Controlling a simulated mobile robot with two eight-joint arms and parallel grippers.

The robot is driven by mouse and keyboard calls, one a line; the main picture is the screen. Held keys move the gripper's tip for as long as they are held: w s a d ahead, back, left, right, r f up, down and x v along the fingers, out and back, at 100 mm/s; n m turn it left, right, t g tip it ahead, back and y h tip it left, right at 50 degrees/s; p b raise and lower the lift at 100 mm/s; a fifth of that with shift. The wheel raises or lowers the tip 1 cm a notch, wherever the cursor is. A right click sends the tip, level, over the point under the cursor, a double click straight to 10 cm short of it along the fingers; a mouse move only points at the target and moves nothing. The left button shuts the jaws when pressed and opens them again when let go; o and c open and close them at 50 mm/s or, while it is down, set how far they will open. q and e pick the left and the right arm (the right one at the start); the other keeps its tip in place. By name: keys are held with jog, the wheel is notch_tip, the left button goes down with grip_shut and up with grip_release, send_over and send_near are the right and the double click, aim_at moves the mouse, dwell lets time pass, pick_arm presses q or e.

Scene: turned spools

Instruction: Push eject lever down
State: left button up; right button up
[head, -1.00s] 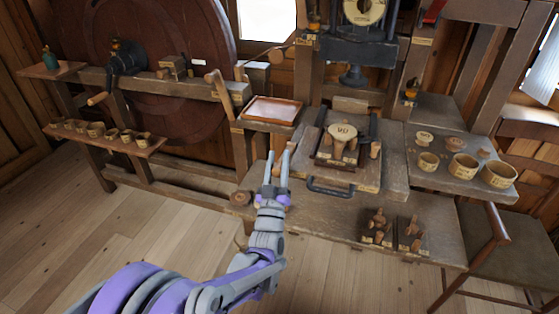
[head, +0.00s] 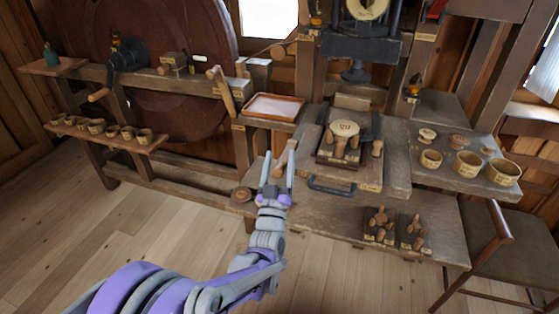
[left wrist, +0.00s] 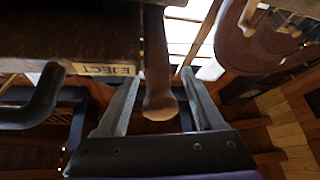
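The eject lever is a wooden handle with a rounded end (left wrist: 158,75), beside a small plate reading EJECT (left wrist: 104,69) in the left wrist view. In the head view the lever (head: 281,161) shows small at the bench's front edge, partly hidden by my gripper. My left gripper (head: 279,164) is open, with its two fingers apart on either side of the lever. In the left wrist view the lever's end lies between the fingers (left wrist: 160,92), with visible gaps on both sides. Whether its depth matches the fingertips is hard to tell. My right gripper is not in view.
A black bar handle (head: 331,187) sticks out just right of the gripper. A shallow tray (head: 273,118) stands behind it, and a press (head: 358,45) stands farther back. Small wooden pieces (head: 379,223) sit on the bench at right. Floor left of my arm is clear.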

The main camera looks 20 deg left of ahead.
pick_arm(q)
jog(key=b+v, duration=0.1)
jog(key=v, duration=1)
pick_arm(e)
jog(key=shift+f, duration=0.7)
pick_arm(q)
jog(key=shift+w+r, duration=0.1)
jog(key=s+f+m+g+h, duration=0.1)
jog(key=s+f+m+g, duration=0.1)
jog(key=s+f+g, duration=0.55)
jog(key=s+a+f+m+g+h, duration=0.15)
jog(key=s+g, duration=0.35)
jog(key=s, duration=0.6)
jog(key=s+f+m+g+h, duration=0.1)
jog(key=s+f+m+g, duration=0.1)
jog(key=s+f+g, duration=0.55)
notch_tip(320, 180, up, 17)
jog(key=w+t+p, duration=0.1)
jog(key=t+p, duration=0.1)
jog(key=p, duration=1.1)
jog(key=shift+w+f+p, duration=0.15)
jog(key=shift+w+p, duration=0.2)
jog(key=shift+p, duration=0.05)
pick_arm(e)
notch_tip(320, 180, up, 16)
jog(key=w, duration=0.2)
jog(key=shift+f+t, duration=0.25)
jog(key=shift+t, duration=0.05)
